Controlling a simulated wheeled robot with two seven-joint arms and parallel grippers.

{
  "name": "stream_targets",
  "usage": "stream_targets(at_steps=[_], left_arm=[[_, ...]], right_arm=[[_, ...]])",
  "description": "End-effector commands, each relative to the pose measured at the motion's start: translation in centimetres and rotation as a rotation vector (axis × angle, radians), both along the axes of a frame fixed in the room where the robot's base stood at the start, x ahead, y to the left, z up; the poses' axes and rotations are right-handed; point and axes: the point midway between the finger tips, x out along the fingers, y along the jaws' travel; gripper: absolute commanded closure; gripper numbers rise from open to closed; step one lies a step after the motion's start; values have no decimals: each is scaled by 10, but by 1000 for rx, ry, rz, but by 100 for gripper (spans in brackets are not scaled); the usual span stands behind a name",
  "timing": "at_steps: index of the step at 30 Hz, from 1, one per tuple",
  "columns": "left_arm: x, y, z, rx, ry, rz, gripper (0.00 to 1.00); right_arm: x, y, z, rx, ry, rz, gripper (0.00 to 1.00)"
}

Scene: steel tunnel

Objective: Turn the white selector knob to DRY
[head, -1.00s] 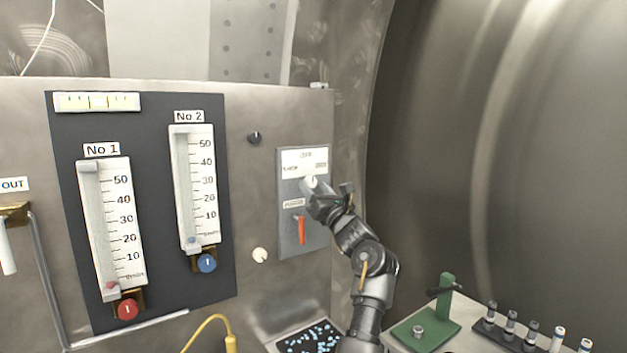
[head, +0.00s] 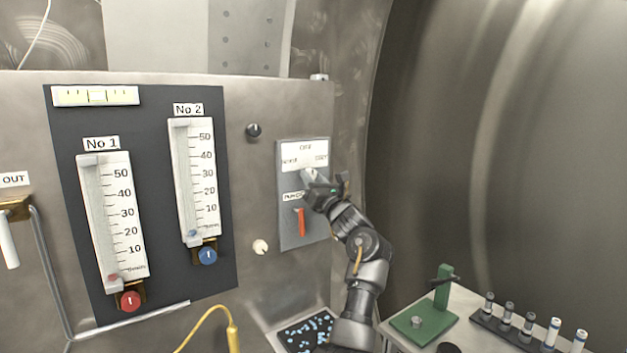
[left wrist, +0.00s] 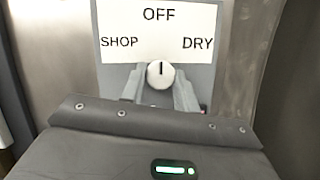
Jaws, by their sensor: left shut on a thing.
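The white selector knob (left wrist: 160,75) sits below a white label plate (left wrist: 158,28) reading OFF at the top, SHOP at left and DRY at right. Its dark pointer mark stands upright, towards OFF. In the left wrist view my left gripper (left wrist: 160,88) has one finger on each side of the knob and is shut on it. In the head view the left gripper (head: 312,182) reaches the grey switch panel (head: 288,228), and the knob (head: 308,174) is partly hidden by it. My right gripper is not in view.
A red lever (head: 301,222) is just below the knob on the same panel. Two flow gauges stand to the left. A tray of blue bits (head: 306,334), a green stand (head: 424,325) and a rack of vials (head: 505,335) are below.

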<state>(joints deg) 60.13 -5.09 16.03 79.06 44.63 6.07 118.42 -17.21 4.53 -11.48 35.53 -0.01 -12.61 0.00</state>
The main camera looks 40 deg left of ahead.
Motion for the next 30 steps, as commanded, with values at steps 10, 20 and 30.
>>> stream_targets(at_steps=[10,20,30], left_arm=[[-1,0,-1,40,134,-2,92],[-4,1,1,124,418,-1,92],[-5,1,6,218,729,-3,92]], right_arm=[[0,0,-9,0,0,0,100],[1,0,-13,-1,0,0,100],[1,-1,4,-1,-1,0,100]])
